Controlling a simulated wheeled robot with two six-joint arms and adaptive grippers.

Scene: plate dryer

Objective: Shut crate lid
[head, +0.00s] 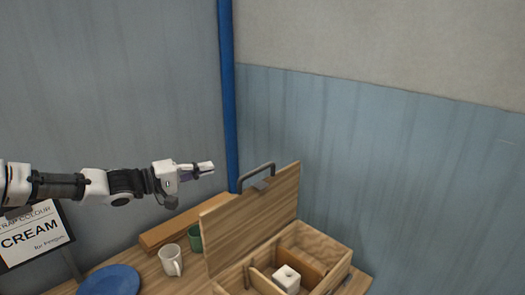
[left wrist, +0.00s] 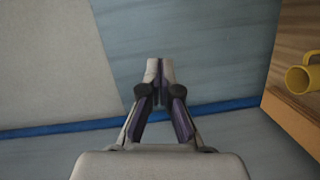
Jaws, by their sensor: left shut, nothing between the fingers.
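The wooden crate (head: 331,243) stands at the right of the table in the head view. Its lid (head: 243,226) is raised and stands steeply up on the crate's left side, with a dark handle (head: 258,174) at its top edge. The crate is divided inside and holds a white block (head: 287,279). My left gripper (head: 212,168) reaches in from the left and is above and left of the lid, apart from it. It is shut and empty. In the left wrist view its fingertips (left wrist: 160,68) are together. My right gripper is not in view.
A white mug (head: 171,260) and a green mug (head: 195,238) stand left of the lid, before a wooden plank (head: 185,222). A blue plate (head: 109,281) lies further left near a CREAM sign (head: 33,235). A yellow mug (left wrist: 301,74) shows in the left wrist view.

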